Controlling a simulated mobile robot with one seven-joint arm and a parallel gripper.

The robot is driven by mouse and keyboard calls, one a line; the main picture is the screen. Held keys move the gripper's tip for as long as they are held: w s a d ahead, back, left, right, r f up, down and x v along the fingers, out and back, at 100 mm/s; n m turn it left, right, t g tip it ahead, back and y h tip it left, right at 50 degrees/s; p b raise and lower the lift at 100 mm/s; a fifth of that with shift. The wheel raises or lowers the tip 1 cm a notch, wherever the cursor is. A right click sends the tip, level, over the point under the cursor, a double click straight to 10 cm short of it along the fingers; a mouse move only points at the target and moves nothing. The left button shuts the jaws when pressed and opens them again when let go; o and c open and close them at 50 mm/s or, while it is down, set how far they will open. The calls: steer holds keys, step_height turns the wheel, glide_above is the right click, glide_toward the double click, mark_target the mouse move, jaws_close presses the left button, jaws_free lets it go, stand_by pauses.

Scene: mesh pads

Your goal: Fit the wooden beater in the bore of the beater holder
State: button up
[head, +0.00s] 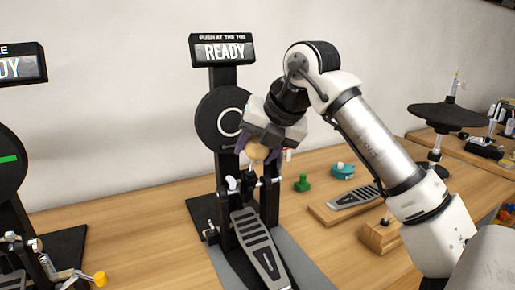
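The wooden beater's pale round head (258,152) shows just below my gripper (257,156), between its purple fingers. The fingers look closed on the head from both sides. My gripper points down, in front of the round black pad of the middle pedal stand. The beater holder (249,184) sits right below, between the stand's two black posts, above the grey footboard (260,245). The beater's shaft and the bore are too small and partly covered, so I cannot tell whether the shaft is in the bore.
A sign reading READY (225,51) tops the middle stand. A second pedal stand (12,165) with a yellow-tipped part (100,278) is at the left. A green piece (302,183), a teal round item (343,171) and a wooden board (325,212) lie to the right. A black cymbal-like disc (447,116) stands farther right.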

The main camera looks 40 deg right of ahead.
steer(key=o, duration=0.4)
steer(key=shift+o, duration=0.2)
steer(key=b+v, duration=0.1)
steer(key=v, duration=1.3)
steer(key=shift+f, duration=0.1)
